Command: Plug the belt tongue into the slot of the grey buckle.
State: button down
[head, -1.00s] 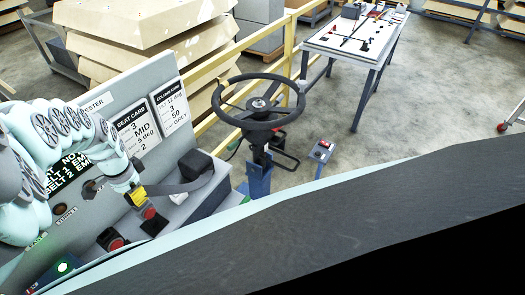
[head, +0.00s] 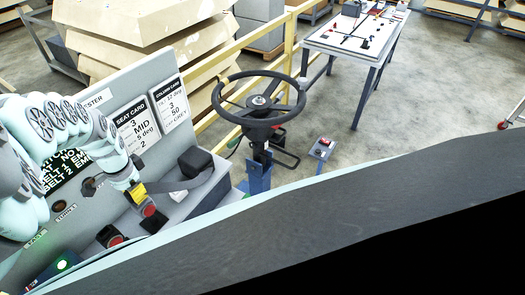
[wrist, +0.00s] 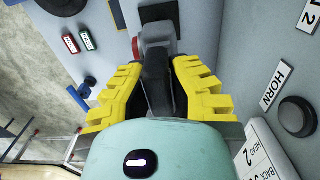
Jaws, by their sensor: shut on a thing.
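My gripper (head: 138,193) has yellow fingers, shut on the dark belt tongue (wrist: 155,78), which shows between them in the wrist view. The grey strap (head: 180,186) runs from the gripper to a black box at the right.
A second red-topped buckle (head: 110,237) stands to the left. The panel with cards (head: 135,128) rises behind the gripper. The black belt box (head: 195,162) and steering wheel (head: 258,103) are to the right. A horn button (wrist: 297,115) shows in the wrist view.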

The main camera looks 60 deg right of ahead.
jog(key=shift+f+b, duration=0.5)
jog(key=shift+b, duration=0.05)
jog(key=c, duration=1)
grip_release()
jog(key=shift+r, duration=0.15)
jog(key=r, duration=1)
jog(key=shift+w, duration=0.2)
jog(key=shift+s+r, duration=0.15)
jog(key=shift+r, duration=0.75)
jog(key=o, duration=1)
